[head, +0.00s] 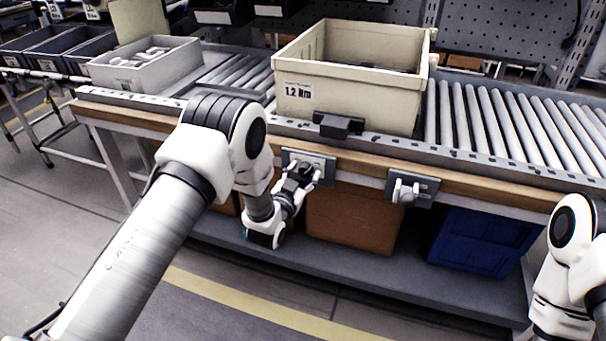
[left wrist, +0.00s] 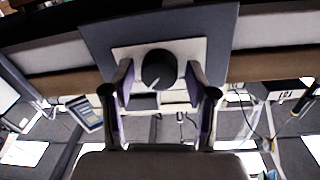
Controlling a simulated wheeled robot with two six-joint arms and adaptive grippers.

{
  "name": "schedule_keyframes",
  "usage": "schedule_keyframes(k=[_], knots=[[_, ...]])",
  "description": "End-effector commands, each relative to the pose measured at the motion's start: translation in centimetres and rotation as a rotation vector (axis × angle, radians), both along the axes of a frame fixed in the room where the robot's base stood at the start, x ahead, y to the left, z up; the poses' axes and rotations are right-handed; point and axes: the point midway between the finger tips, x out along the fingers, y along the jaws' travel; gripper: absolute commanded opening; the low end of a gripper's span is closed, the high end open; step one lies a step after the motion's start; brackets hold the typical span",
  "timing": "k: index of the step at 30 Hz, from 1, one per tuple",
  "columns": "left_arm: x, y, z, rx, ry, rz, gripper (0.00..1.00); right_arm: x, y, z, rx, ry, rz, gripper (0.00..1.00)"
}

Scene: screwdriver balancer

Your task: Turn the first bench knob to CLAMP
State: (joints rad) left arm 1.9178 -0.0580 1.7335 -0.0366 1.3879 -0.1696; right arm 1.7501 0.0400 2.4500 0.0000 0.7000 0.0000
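The bench knob at my left gripper is a round black dial (left wrist: 158,69) with a white pointer mark toward its lower left, on a pale plate (left wrist: 205,52) with a dark backing. In the head view its dark panel (head: 325,163) is on the bench's front edge, and the knob is mostly hidden by my gripper. My left gripper (head: 305,180) is at this panel. In the left wrist view its fingers (left wrist: 159,82) are apart, one on each side of the knob, with small gaps showing. No CLAMP lettering is readable. My right gripper is out of view.
A second panel (head: 425,188) with a light-coloured fitting is farther right on the front edge. A beige crate (head: 350,88) labelled 1.2 Nm stands on the roller conveyor (head: 500,125). A grey bin (head: 140,72) is at left. Brown (head: 350,220) and blue boxes (head: 475,242) are below.

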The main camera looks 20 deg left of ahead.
Motion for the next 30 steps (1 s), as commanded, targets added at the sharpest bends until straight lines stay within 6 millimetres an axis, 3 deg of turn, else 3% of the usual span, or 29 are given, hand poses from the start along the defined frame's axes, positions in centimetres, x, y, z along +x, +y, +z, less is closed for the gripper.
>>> schedule_keyframes(k=[1, 3, 4, 17, 30], knots=[[-0.01, 0.0, -0.01, 0.0, 0.0, 0.0, 0.32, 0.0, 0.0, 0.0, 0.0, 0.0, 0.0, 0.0], [-0.01, 0.0, -0.01, 0.0, 0.0, 0.0, 0.07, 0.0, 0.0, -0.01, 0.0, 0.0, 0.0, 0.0], [-0.02, 0.0, 0.0, 0.0, 0.0, 0.0, 0.03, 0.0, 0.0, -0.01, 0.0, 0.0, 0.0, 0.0], [-0.02, 0.01, 0.01, -0.048, 0.001, 0.0, 0.03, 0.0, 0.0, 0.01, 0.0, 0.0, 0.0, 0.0], [-0.04, 0.05, -0.05, -0.356, 0.013, 0.0, 0.03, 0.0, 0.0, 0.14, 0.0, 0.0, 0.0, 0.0]])
